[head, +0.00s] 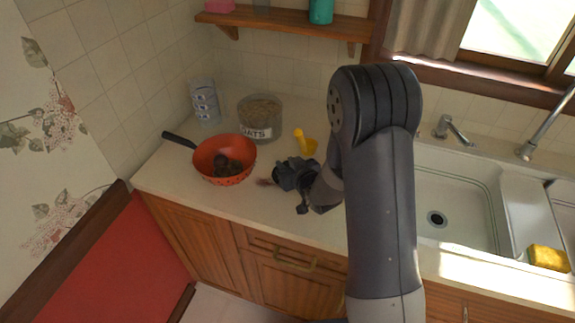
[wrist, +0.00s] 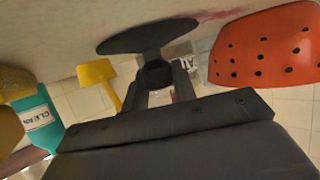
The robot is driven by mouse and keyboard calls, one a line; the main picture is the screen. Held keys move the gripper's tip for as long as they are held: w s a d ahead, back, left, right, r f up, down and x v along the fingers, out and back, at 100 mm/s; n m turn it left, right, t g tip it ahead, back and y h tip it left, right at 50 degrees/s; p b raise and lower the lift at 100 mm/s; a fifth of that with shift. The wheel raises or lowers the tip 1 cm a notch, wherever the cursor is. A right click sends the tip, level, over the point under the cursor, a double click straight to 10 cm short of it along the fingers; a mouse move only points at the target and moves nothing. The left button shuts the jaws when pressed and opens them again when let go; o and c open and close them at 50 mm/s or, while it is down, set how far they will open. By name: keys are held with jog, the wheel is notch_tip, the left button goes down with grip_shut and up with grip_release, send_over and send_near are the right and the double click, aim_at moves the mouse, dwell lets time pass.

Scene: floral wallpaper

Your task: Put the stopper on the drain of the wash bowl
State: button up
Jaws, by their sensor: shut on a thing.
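The stopper (wrist: 148,38), a black disc with a short knob, shows in the wrist view. My gripper (wrist: 160,88) is shut on its knob, with the disc close to the counter surface; I cannot tell whether they touch. In the head view my gripper (head: 284,178) is over the counter, right of the orange colander, and I cannot clearly tell the stopper from the dark gripper there. The wash bowl (head: 468,190) is set into the counter to the right of my arm. Its dark round drain (head: 437,219) is uncovered and well away from my gripper.
The orange colander (head: 240,165) with dark round things inside stands left of my gripper. A faucet (head: 452,128) stands behind the bowl; a yellow sponge (head: 548,258) lies right.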

jog(key=shift+s+f, duration=0.1)
jog(key=shift+f, duration=0.2)
